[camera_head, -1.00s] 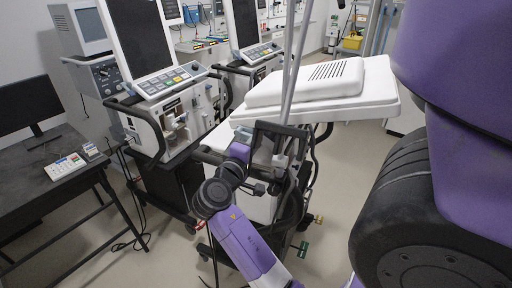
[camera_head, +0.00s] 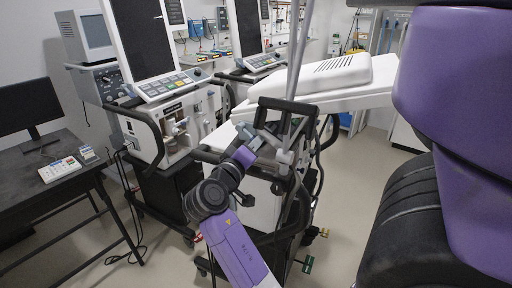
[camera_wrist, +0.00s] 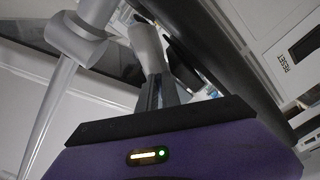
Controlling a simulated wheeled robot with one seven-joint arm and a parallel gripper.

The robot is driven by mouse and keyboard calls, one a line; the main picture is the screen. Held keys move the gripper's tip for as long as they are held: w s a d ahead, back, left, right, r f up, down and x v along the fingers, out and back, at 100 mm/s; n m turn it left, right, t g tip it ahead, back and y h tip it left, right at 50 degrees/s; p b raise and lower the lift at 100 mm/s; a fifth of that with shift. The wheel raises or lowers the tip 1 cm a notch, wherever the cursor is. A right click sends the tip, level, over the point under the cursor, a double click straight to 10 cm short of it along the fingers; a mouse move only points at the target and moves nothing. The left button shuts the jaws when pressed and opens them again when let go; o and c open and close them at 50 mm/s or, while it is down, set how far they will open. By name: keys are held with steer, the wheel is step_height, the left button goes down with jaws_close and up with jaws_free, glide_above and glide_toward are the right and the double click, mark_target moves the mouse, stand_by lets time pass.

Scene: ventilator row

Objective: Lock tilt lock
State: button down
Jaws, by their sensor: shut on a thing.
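My gripper (camera_head: 258,142) is at the end of my purple arm, beside the pole-mounted bracket of the middle cart. In the wrist view my dark fingers (camera_wrist: 163,92) are closed around the lower end of a light grey lever (camera_wrist: 146,47), which looks like the tilt lock. Whether the lock is engaged cannot be told. A black handle frame (camera_head: 288,103) stands tilted just above my gripper, in front of the pole (camera_head: 298,60). In the wrist view a grey clamp (camera_wrist: 75,40) on a pole is at the left, apart from my fingers.
A ventilator with a dark screen (camera_head: 140,38) stands to the left. A black desk (camera_head: 58,185) with a keypad is at far left. A RESET label (camera_wrist: 300,52) shows on a panel.

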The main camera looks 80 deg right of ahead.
steer(key=shift+f, duration=0.1)
steer(key=c, duration=1.5)
jaws_free()
steer(key=shift+c, duration=0.2)
steer(key=v, duration=0.7)
steer(key=shift+a, duration=0.4)
steer(key=shift+w, duration=0.15)
